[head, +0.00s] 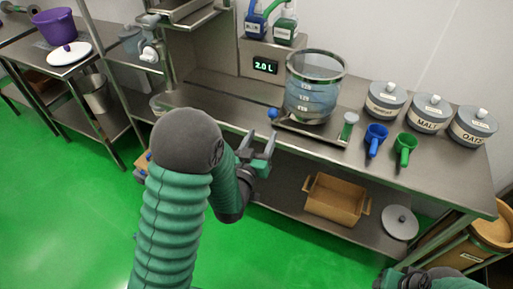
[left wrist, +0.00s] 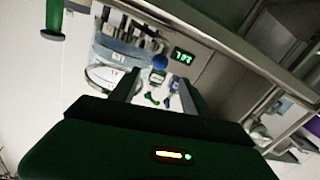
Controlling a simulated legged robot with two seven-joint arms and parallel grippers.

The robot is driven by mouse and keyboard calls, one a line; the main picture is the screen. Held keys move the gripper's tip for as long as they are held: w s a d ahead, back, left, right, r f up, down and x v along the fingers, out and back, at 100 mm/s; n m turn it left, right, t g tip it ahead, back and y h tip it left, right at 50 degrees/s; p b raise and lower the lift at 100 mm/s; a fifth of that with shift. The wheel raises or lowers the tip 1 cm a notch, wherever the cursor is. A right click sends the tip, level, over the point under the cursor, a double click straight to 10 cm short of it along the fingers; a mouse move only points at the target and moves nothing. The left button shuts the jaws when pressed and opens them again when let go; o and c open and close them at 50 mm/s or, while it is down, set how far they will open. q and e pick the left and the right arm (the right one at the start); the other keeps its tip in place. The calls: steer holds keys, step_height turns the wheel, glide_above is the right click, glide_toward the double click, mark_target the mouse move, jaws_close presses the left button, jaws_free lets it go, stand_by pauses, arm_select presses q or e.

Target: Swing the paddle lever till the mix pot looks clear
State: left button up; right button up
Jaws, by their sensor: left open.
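The mix pot (head: 311,92) is a clear vessel with measuring marks and bluish, see-through contents. It stands on a metal base on the bench and also shows in the left wrist view (left wrist: 120,52). A blue ball knob (head: 273,113) sits at the base's left and a green handle (head: 349,122) at its right; I cannot tell for sure which is the paddle lever. The blue knob also shows in the left wrist view (left wrist: 160,62). My left gripper (head: 261,137) is open and empty, in front of the bench edge, below and apart from the blue knob.
Blue (head: 375,137) and green (head: 404,146) scoops and lidded tubs (head: 430,112) stand right of the pot. A brown crate (head: 335,198) is on the shelf below. My right arm shows partly at the bottom right.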

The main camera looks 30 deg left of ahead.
arm_select(q)
steer(key=s+p, duration=0.1)
steer(key=p, duration=0.1)
steer(key=s+p, duration=0.2)
steer(key=p, duration=0.1)
steer(key=s+p, duration=0.2)
steer(key=shift+d, duration=0.3)
steer(key=shift+w, duration=0.1)
